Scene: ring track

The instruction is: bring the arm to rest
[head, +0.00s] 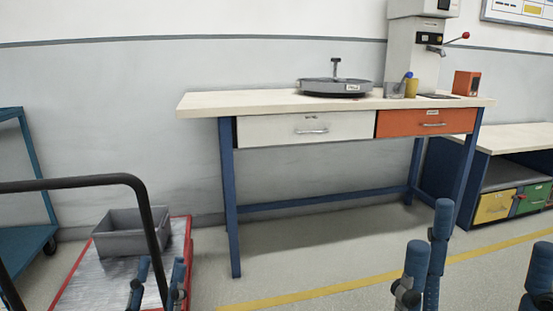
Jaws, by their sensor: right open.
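My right gripper (487,258) is at the lower right, with its blue fingers spread wide apart. It is open, with nothing visible between the fingers, and its palm is below the frame. It appears in front of the floor, right of the workbench's near leg. My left gripper (158,284) is at the bottom left, in front of the red-edged cart. Only its blue fingertips and dark joints show, so how far it is open is unclear. I see no object held in it.
A workbench (240,101) with blue legs bears a round grey turntable (336,87) and a press (412,50). A cart (95,278) with a black handle (80,183) carries a grey bin (125,234). A low bench (510,137) stands right. Floor before the workbench is clear.

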